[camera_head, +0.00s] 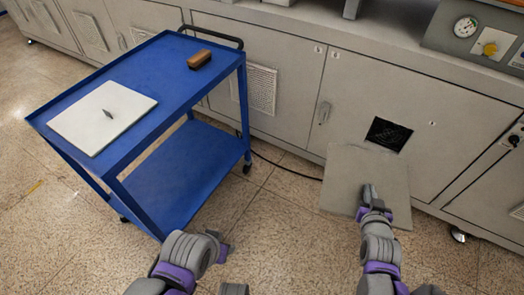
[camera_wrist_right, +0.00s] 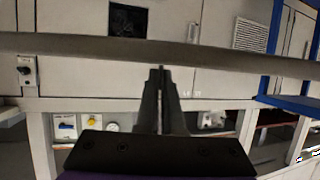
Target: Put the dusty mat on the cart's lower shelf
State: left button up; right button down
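The dusty mat (camera_head: 341,190) is a flat grey-beige square in front of the cabinets at the right of the head view. In the right wrist view the mat (camera_wrist_right: 80,46) shows nearly edge-on as a long band. My right gripper (camera_head: 370,192) is at the mat, its fingers (camera_wrist_right: 160,72) close together at the band, shut on it. My left gripper (camera_head: 222,252) is low, in front of the cart, apart from the mat; its fingers are not clear. The blue cart (camera_head: 150,70) stands at left. Its lower shelf (camera_head: 185,165) is bare where visible.
The cart's top holds a white board (camera_head: 85,125) with a small dark piece (camera_head: 108,114) on it, and a brown brush (camera_head: 199,59). Grey cabinets (camera_head: 290,90) line the back. A black cable (camera_head: 290,169) lies on the floor between cart and mat. Floor (camera_head: 275,225) is clear between my arms.

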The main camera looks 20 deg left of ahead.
aim_at(185, 179)
jog(key=i+u, duration=0.2)
jog(key=u, duration=0.3)
jog(key=i+l+u, duration=0.1)
jog(key=u, duration=0.35)
jog(key=i+l+u, duration=0.2)
jog(key=u, duration=0.3)
jog(key=i+l+u, duration=0.25)
jog(key=u, duration=0.25)
